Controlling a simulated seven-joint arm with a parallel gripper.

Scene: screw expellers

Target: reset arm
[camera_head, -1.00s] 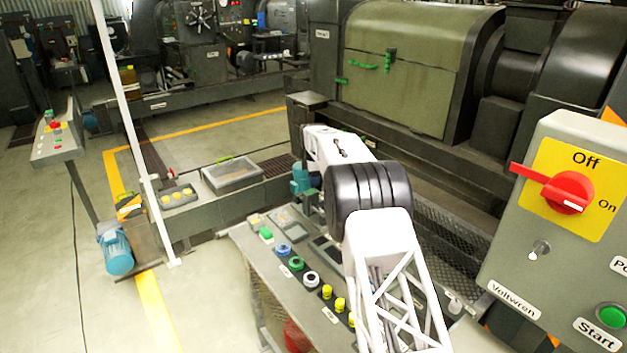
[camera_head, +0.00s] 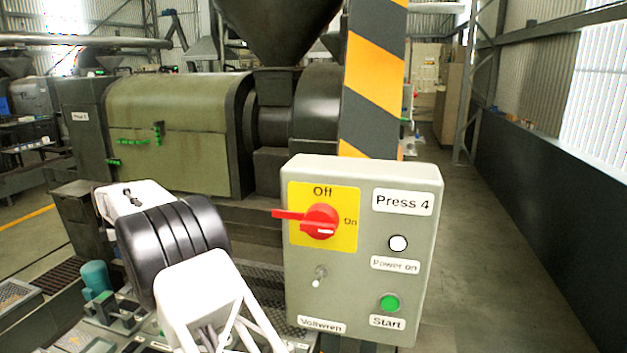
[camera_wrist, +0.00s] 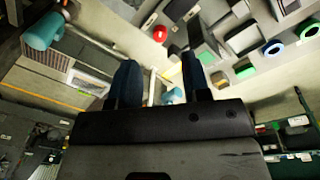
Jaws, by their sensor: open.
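My white and black arm (camera_head: 172,240) fills the lower left of the head view, with its links bent. My gripper is outside the head view. In the wrist view my gripper (camera_wrist: 160,78) has its two dark fingers spread apart, with nothing held between them. The fingers point into the room, away from the wide dark gripper body (camera_wrist: 165,140) at the bottom.
The grey Press 4 control box (camera_head: 362,250) stands just right of my arm. Its red rotary switch (camera_head: 320,220) has a handle jutting left. A white lamp (camera_head: 398,243) and green Start button (camera_head: 389,302) are below. The green press (camera_head: 180,130) stands behind.

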